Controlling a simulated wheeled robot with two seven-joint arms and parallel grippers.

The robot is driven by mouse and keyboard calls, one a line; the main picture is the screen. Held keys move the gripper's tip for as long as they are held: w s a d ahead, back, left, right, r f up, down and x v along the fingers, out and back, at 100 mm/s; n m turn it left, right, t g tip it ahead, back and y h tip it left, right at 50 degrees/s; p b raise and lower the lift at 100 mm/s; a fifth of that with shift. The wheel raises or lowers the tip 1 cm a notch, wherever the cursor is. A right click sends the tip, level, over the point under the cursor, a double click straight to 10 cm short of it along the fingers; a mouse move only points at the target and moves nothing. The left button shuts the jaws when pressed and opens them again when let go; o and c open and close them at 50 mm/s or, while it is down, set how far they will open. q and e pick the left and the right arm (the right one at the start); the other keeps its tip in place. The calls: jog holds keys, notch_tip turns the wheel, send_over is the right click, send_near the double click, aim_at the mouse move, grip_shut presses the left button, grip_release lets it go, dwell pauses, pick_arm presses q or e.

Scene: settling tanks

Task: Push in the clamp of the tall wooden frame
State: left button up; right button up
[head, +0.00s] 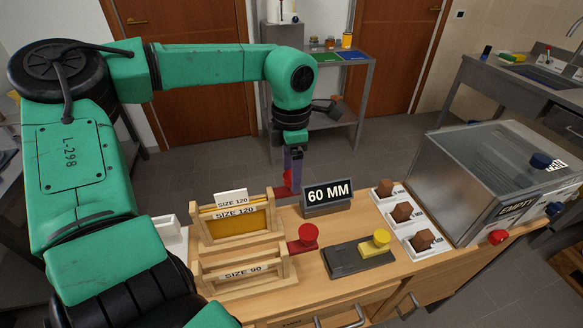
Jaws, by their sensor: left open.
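The tall wooden frame (196,228) stands at the back left of the bench, with a yellow-brown panel in it and SIZE 120 labels. A red part (283,191), which looks like its clamp, is at the frame's right end and is partly hidden by my gripper. My left gripper (291,180) points down at this red part, just right of the frame. It is open; whether it touches the red part I cannot tell. My right gripper is not in view.
A lower SIZE 90 frame (245,284) stands in front, with a red knob (308,233) at its right. A 60 MM sign (328,194), a dark plate (345,264) with a yellow knob (380,240), white trays with brown blocks (402,212) and a clear-lidded tank (480,180) fill the right.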

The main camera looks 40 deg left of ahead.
pick_arm(q)
grip_shut()
dwell(1.4)
